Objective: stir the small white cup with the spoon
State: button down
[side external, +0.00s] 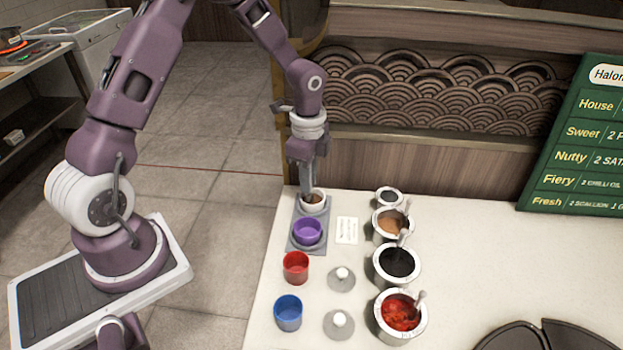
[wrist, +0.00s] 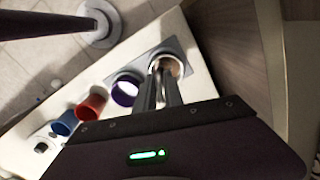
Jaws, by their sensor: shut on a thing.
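The small white cup (side external: 323,205) stands at the back end of a grey mat (side external: 296,243), with brown contents showing inside. My gripper (side external: 309,188) points straight down over the cup, its fingertips at the cup's mouth. In the wrist view, my gripper's fingers (wrist: 163,98) reach to the cup (wrist: 181,66), which they partly cover. The fingers are close together, shut on the spoon. The spoon itself is mostly hidden between the fingers and in the cup, so its bowl cannot be made out.
A purple cup (side external: 307,232) stands just in front on the mat. Red (side external: 296,268) and blue (side external: 288,313) cups stand nearer. A small card (side external: 347,230) lies to the right. Several sauce pots, including a black one (side external: 397,264), line up beyond two grey lids.

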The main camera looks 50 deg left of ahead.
jog(key=shift+d, duration=0.5)
jog(key=shift+w+a, duration=0.2)
jog(key=shift+a, duration=0.05)
jog(key=shift+r, duration=2.15)
jog(key=shift+r, duration=0.1)
